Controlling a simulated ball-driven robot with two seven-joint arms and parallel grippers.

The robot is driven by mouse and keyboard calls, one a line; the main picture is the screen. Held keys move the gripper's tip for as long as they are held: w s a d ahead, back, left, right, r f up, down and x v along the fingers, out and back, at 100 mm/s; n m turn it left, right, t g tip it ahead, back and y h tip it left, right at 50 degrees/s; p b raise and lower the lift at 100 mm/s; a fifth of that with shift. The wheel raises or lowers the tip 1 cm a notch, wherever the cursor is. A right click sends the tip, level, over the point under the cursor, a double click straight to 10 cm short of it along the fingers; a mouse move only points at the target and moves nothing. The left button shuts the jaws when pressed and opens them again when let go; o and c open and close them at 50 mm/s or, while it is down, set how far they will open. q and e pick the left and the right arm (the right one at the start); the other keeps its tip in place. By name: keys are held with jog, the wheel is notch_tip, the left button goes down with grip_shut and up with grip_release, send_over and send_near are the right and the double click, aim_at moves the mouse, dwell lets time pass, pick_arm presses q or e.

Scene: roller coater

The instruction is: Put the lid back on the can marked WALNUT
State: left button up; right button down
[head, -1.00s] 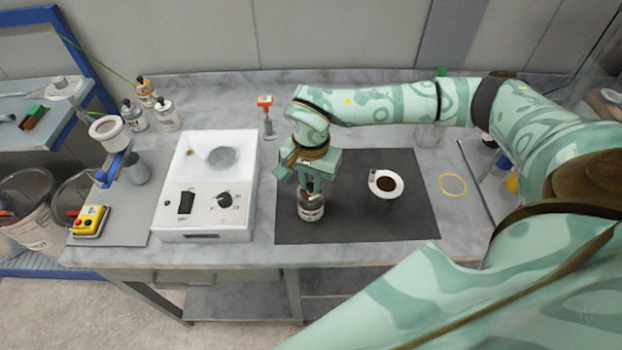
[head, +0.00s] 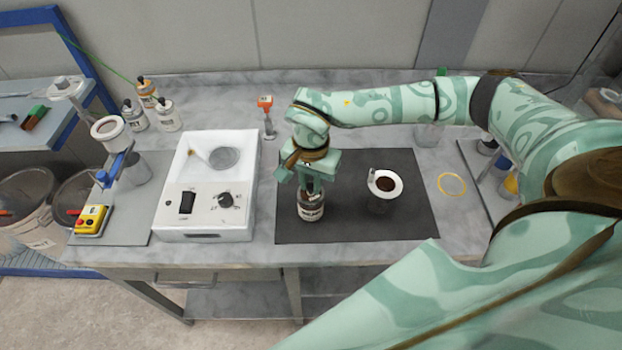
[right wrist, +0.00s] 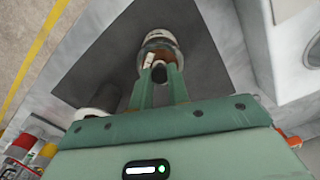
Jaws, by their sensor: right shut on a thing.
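A small can (head: 311,209) with a pale label stands upright on the dark mat (head: 345,230). Its lettering is too small to read. My right gripper (head: 310,186) points down right above this can. In the right wrist view, its fingers (right wrist: 160,80) are shut on a small dark part, apparently the lid's knob, at the mouth of the can (right wrist: 160,42). The lid itself is mostly hidden, and I cannot tell whether it touches the rim. My left gripper is not in view.
A white-rimmed cup (head: 384,184) with brown contents stands right of the can on the mat. A white machine (head: 206,185) with a dial is to the left. A yellow ring (head: 452,185) lies to the right. Several small bottles (head: 166,114) stand at the back left.

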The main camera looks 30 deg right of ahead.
dwell(0.6)
dwell(0.3)
jog(key=c, duration=0.8)
grip_release()
jog(key=shift+r+p, duration=0.1)
jog(key=shift+p, duration=0.2)
notch_tip(320, 180, up, 7)
jog(key=p, duration=0.6)
grip_shut()
dwell(0.7)
jog(key=shift+f, duration=0.3)
